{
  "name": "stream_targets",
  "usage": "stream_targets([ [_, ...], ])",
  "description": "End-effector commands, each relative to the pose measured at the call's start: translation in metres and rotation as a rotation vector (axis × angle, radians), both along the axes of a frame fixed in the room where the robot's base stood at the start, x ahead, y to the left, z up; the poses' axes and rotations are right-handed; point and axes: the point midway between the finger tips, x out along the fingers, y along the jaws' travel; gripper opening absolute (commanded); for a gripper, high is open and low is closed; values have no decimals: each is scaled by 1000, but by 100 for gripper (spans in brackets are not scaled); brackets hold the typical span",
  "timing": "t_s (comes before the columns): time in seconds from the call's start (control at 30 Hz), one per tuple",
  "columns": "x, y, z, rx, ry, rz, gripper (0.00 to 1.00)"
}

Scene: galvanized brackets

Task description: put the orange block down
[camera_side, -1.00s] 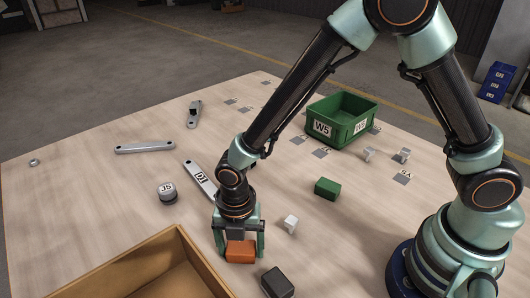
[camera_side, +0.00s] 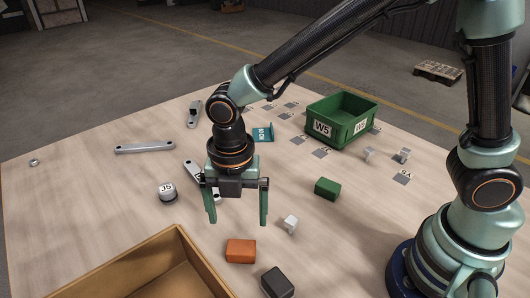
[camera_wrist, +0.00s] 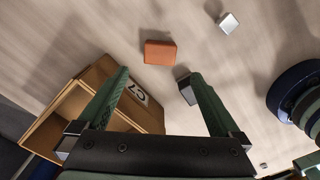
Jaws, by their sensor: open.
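The orange block (camera_side: 241,250) lies flat on the wooden table, just right of the cardboard box. It also shows in the wrist view (camera_wrist: 160,52), beyond the fingertips. My gripper (camera_side: 237,218) is open and empty, raised above the table and up-picture of the block. Its two fingers stand wide apart and do not touch the block.
The cardboard box (camera_side: 205,262) is at the front left. A black block (camera_side: 277,282), a small white block (camera_side: 290,224) and a green block (camera_side: 327,188) lie nearby. A green bin (camera_side: 358,128) marked W5 stands behind. A grey cylinder (camera_side: 167,193) and metal bars lie left.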

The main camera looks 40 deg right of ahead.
Motion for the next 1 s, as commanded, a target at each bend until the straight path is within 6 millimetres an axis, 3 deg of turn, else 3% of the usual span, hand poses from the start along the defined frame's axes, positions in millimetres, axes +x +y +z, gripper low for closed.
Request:
stream_targets([
  [0.2,2,-4,19,6,-9,-40,100],
  [0.33,9,-28,40,38,-47,-256,100],
  [0.5,15,-84,80,127,-124,-778,100],
  [0.7,5,-150,115,276,-196,-1427,100],
  [0.9,-15,-200,133,450,-235,-1978,100],
  [1.0,-22,-215,137,519,-241,-2155,100],
])
